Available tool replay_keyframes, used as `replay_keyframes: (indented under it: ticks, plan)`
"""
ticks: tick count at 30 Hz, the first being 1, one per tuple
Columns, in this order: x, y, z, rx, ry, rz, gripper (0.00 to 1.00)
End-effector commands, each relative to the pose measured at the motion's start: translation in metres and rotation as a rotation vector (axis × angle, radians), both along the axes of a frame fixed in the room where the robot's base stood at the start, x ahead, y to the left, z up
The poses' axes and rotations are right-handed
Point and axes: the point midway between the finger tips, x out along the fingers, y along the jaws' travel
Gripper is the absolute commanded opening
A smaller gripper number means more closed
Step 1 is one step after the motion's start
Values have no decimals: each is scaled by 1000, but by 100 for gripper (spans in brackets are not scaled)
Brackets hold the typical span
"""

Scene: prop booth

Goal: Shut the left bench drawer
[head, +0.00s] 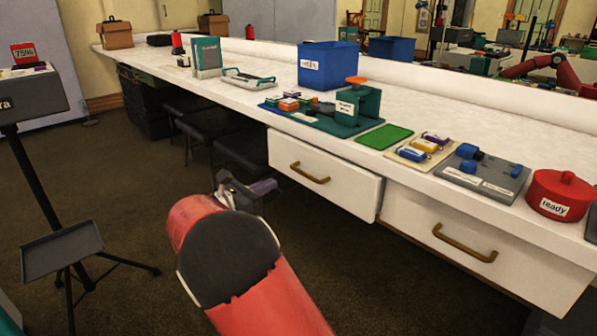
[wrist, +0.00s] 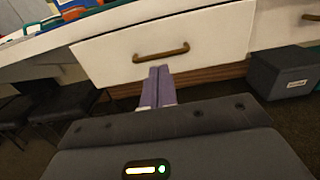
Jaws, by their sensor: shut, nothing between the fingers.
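The left bench drawer (head: 340,188) has a white front with a brass handle (head: 310,173). It stands out a little past the right drawer front, so it is partly open. In the wrist view the left drawer front (wrist: 110,58) fills the upper middle, with its handle (wrist: 161,53) near the centre. My gripper (head: 266,187) is in front of and left of the drawer in the head view. In the wrist view my gripper (wrist: 160,72) has its purple fingers together and empty, pointing at the front just below the handle. I cannot tell whether they touch it.
The right drawer (head: 435,225) looks closed. A dark grey labelled box (wrist: 283,74) stands low at right in the wrist view. Dark stools (head: 240,150) stand under the bench at left. The bench top holds a blue bin (head: 325,62) and a red pot (head: 560,193). A tripod stand (head: 62,252) is at left.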

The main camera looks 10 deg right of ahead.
Motion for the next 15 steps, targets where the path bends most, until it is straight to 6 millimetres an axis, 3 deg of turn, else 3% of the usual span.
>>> replay_keyframes:
  ticks: [5, 15]
  plan:
    - [11, -18, 1, -7, 1, -2, 0]
    - [52, -78, 1, -2, 0, -2, 0]
